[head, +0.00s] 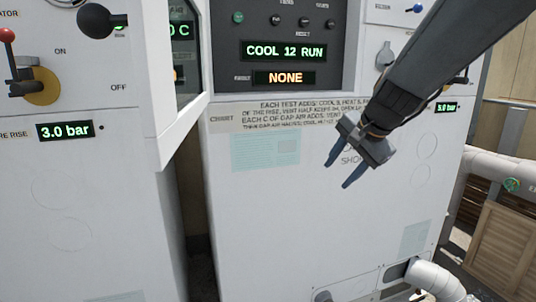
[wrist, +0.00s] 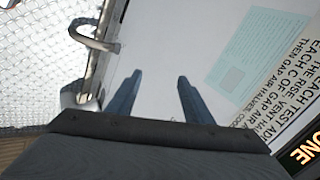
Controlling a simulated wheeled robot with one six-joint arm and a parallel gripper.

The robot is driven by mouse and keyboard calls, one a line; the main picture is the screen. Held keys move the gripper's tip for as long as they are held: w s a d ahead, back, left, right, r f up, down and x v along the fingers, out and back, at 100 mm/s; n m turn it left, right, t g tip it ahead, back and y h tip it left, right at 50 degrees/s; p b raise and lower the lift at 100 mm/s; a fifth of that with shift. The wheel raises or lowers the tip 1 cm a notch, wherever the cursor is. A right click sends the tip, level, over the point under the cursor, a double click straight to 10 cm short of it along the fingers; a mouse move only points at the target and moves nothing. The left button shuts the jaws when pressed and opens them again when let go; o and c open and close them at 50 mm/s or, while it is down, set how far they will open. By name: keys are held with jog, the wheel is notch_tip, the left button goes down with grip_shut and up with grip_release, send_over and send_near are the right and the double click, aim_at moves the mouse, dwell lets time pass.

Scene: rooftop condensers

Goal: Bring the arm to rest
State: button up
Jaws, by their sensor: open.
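My gripper (head: 344,167) hangs at the end of my dark arm in the head view, in front of the white panel of the middle cabinet (head: 270,215). Its two blue-grey fingers are apart with nothing between them. In the wrist view the gripper (wrist: 158,90) also shows open and empty, pointing along the white panel. I cannot tell how far the fingertips are from the panel.
The cabinet displays (head: 284,51) read "COOL 12 RUN" and "NONE" (head: 285,78). A white door (head: 186,115) stands open at left. A red-knobbed lever (head: 8,36) and a "3.0 bar" display (head: 65,130) sit on the left cabinet. White pipes (head: 437,279) run at lower right.

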jog(key=s+f+n+g+h, duration=0.2)
jog(key=s+f+n+g, duration=0.4)
jog(key=s+f, duration=1.4)
jog(key=s+d+n, duration=0.1)
jog(key=n, duration=0.3)
jog(key=shift+s+f+n+h, duration=0.15)
jog(key=shift+n+h, duration=0.15)
jog(key=shift+n, duration=0.1)
jog(key=shift+s+r, duration=0.5)
jog(key=shift+s, duration=0.25)
